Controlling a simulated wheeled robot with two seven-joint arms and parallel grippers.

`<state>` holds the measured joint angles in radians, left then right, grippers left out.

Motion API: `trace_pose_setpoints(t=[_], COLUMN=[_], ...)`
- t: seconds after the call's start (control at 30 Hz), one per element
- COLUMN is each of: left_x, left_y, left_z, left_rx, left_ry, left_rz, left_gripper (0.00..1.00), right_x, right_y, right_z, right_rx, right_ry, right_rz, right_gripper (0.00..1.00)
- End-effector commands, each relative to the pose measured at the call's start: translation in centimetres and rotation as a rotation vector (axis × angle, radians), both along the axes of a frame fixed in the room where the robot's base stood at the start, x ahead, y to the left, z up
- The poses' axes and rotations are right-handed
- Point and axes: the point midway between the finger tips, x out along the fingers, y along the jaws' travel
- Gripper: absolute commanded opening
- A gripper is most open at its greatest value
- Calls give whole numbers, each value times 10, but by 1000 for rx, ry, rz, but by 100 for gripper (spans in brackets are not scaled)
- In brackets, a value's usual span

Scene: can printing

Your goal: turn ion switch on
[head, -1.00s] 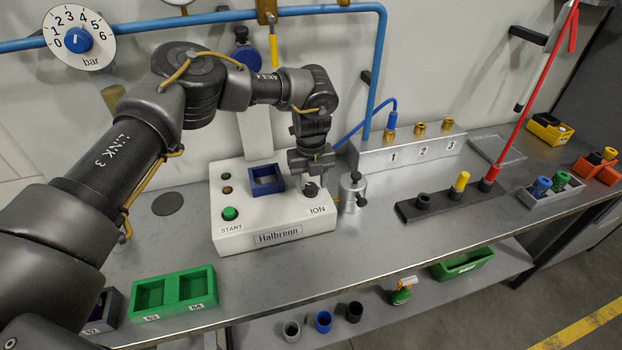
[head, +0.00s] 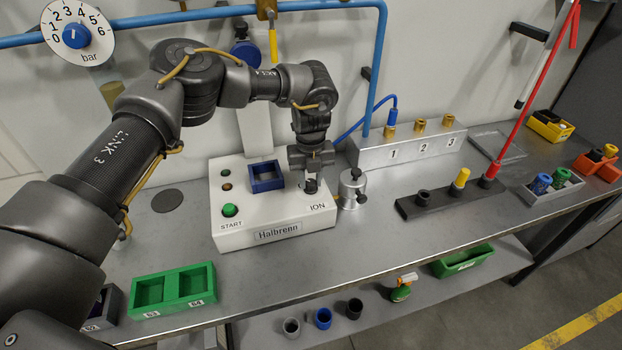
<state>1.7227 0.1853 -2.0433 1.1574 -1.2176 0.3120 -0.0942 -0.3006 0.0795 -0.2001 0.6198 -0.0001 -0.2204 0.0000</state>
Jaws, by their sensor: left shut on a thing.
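The white Halbrenn machine (head: 272,221) stands on the steel bench. Its black ION switch knob (head: 310,187) is at the right of its top, just above the ION label (head: 318,207). My left gripper (head: 311,180) points down over the knob and is shut on it. The fingers partly hide the knob, so its setting is hard to read. A green START button (head: 230,210) and a blue square frame (head: 266,176) are also on the machine. My right gripper is not in view.
A silver cylinder (head: 352,190) stands close to the machine's right side. A manifold with brass fittings (head: 408,147) and a black rack (head: 450,193) are farther right. A green two-part tray (head: 174,290) lies at the front left.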

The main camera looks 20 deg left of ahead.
Motion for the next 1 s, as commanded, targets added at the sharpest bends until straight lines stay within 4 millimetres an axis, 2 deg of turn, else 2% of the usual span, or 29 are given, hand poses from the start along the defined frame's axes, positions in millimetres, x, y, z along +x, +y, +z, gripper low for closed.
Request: trace_pose_setpoints(t=[0.4,1.0], left_x=[1,1], left_y=[0,0], left_z=[-1,1], left_rx=[-1,0], left_ry=[0,-2], left_rz=[-345,-915], left_gripper=[6,6], right_x=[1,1], right_y=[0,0], right_z=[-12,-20], right_rx=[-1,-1], right_ry=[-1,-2], right_rz=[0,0], right_gripper=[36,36])
